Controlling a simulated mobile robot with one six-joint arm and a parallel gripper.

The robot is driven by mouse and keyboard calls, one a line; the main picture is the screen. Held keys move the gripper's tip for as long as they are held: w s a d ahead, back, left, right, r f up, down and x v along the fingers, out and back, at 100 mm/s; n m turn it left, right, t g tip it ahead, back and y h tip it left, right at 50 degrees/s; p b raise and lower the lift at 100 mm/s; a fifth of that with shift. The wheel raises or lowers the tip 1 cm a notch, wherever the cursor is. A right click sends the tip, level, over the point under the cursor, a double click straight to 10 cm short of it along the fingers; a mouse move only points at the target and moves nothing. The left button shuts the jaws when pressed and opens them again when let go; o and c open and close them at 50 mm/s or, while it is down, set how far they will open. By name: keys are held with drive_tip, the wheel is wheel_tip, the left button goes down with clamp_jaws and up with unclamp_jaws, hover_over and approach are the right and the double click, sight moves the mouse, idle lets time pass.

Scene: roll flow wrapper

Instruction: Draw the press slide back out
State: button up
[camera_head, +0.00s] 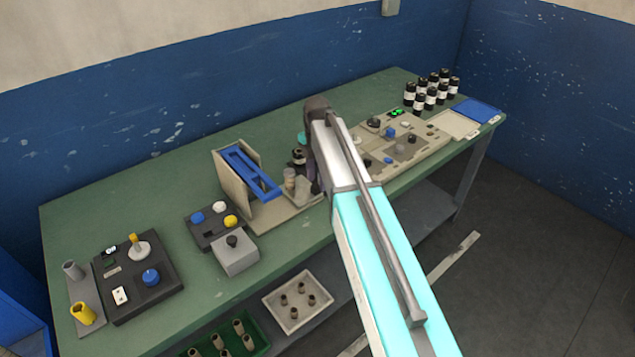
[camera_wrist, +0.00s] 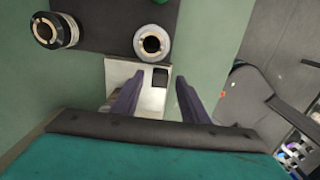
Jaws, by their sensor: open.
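My gripper (camera_wrist: 159,86) is open in the wrist view, with its two dark purple fingers apart. A pale plate (camera_wrist: 118,72) with a dark square patch (camera_wrist: 159,78) lies beyond and between the fingertips. I see nothing clearly held between them. I cannot tell for sure which part is the press slide. In the head view my arm reaches over the middle of the bench and hides most of the gripper. Beside it stands a beige fixture (camera_head: 233,182) with a blue slotted frame (camera_head: 250,170), and small cylinders (camera_head: 290,180) stand on its base.
The green bench (camera_head: 120,205) also carries a dark panel with knobs (camera_head: 160,290), a grey box with a black knob (camera_head: 235,255) and a beige panel (camera_head: 430,140). Black bottles (camera_head: 432,92) stand at the far right. In the wrist view two round parts (camera_wrist: 153,43) sit ahead of the fingers.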

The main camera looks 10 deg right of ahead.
wheel_tip(320, 180, up, 12)
drive_tip(key=b, duration=0.2)
idle(0.5)
drive_tip(key=shift+f, duration=0.15)
